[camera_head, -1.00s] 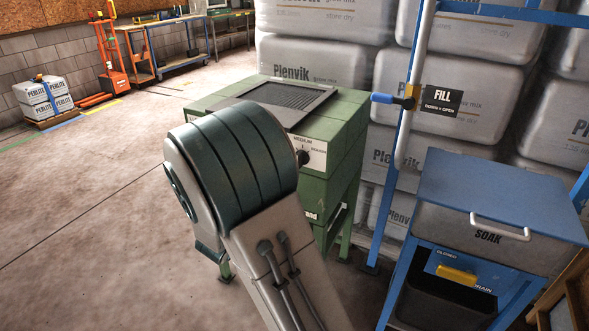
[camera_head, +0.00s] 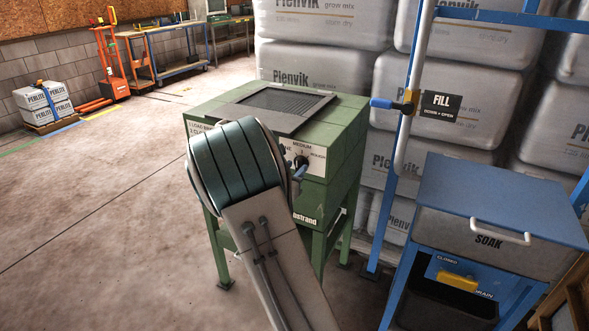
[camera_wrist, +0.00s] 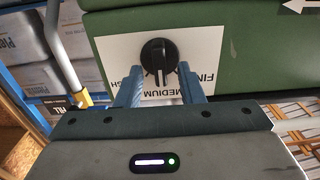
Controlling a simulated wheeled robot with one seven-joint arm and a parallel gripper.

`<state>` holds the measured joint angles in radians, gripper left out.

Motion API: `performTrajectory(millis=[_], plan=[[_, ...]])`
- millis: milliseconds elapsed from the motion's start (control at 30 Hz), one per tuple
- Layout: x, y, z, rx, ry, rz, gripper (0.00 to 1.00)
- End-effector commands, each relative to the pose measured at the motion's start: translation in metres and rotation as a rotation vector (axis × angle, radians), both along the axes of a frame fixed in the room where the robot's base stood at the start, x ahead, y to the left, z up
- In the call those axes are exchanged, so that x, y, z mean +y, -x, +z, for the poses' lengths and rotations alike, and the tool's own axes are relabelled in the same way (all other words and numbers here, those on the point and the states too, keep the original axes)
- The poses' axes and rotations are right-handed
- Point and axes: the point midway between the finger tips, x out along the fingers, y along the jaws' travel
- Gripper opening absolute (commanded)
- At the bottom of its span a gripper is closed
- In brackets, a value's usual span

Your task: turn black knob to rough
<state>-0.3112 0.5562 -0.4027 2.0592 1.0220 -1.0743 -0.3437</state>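The black knob (camera_wrist: 157,53) sits on a white label plate (camera_wrist: 112,50) on the green machine's front. The wrist view shows the plate upside down, with FINE at right, MEDIUM below and a partly hidden word ending at left. The knob's pointer end faces the MEDIUM side. My gripper (camera_wrist: 160,72) is open, one blue finger on each side of the knob's lower part, with gaps visible. In the head view the knob (camera_head: 301,161) shows just right of my arm, which hides most of my gripper and part of the plate.
The green machine (camera_head: 338,142) has a dark grate (camera_head: 285,99) on top. To its right stand a blue frame with a FILL lever (camera_head: 385,103) and a SOAK bin (camera_head: 480,235). Large white bags (camera_head: 320,75) are stacked behind.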

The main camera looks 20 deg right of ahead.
Motion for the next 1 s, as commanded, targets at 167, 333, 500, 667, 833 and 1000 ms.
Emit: performTrajectory(millis=[167, 333, 500, 667, 833, 1000], plan=[[-0.0050, -0.0044, -0.0002, 0.001, 0.001, 0.001, 0.35], [-0.0050, -0.0044, -0.0002, 0.001, 0.000, 0.002, 0.35], [-0.0049, -0.0042, -0.0001, 0.000, 0.000, 0.001, 0.00], [-0.0047, -0.0042, -0.0002, 0.000, 0.000, 0.001, 0.00], [-0.0048, -0.0040, -0.0013, -0.016, -0.012, 0.001, 0.00], [-0.0051, -0.0037, -0.0036, -0.069, -0.053, 0.001, 0.00]])
